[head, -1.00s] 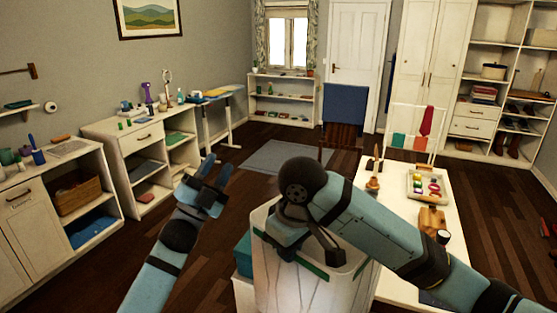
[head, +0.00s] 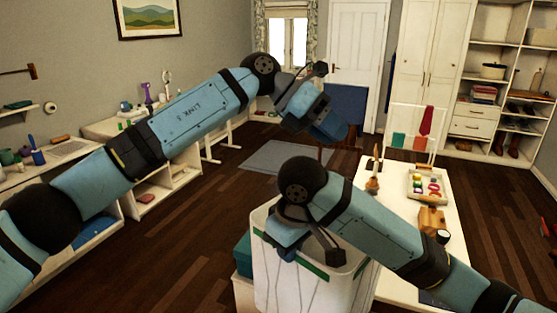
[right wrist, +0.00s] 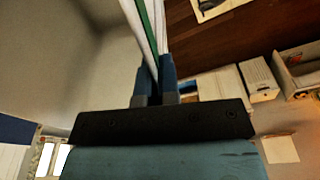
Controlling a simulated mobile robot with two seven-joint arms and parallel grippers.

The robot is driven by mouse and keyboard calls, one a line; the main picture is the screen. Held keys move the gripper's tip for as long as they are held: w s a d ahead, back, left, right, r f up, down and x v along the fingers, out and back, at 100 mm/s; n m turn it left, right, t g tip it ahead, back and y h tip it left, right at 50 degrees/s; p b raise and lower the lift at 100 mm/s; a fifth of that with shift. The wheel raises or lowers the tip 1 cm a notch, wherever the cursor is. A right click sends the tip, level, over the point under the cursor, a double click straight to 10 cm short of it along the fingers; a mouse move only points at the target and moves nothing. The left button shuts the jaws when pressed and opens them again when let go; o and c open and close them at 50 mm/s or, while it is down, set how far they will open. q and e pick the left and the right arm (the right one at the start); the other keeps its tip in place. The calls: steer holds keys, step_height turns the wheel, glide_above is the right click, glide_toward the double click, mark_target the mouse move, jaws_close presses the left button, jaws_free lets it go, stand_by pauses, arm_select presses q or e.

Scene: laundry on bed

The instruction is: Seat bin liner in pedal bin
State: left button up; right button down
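The white pedal bin (head: 300,290) stands at the lower middle of the head view. The white bin liner, with a green band (head: 312,267), shows around its top; how far down it sits inside is hidden. My right gripper (head: 283,238) is at the bin's left rim, its fingers mostly hidden by the wrist in the head view. In the right wrist view, its blue fingers (right wrist: 157,82) are closed around the white, green-banded liner edge (right wrist: 146,30). My left gripper (head: 328,122) is raised beyond the bin, apart from it; its finger opening is unclear.
A white table (head: 400,215) right of the bin carries a tray of coloured pieces (head: 428,186) and a wooden block (head: 431,220). A teal box (head: 243,256) is left of the bin. Low cabinets line the left wall. Floor is free between them and the bin.

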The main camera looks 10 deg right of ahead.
arm_select(q)
steer(key=w+a+f+n+t+y, duration=0.3)
steer(key=w+a+f+t+y, duration=0.1)
steer(key=w+a+f+y, duration=0.5)
step_height(320, 180, down, 12)
steer(key=d, duration=0.1)
steer(key=shift+d+t, duration=0.25)
steer(key=shift+t, duration=0.05)
steer(key=shift+s, duration=0.1)
steer(key=shift+d, duration=0.1)
jaws_close()
arm_select(e)
steer(key=c, duration=1.3)
jaws_free()
steer(key=shift+a, duration=0.1)
steer(key=shift+o, duration=0.2)
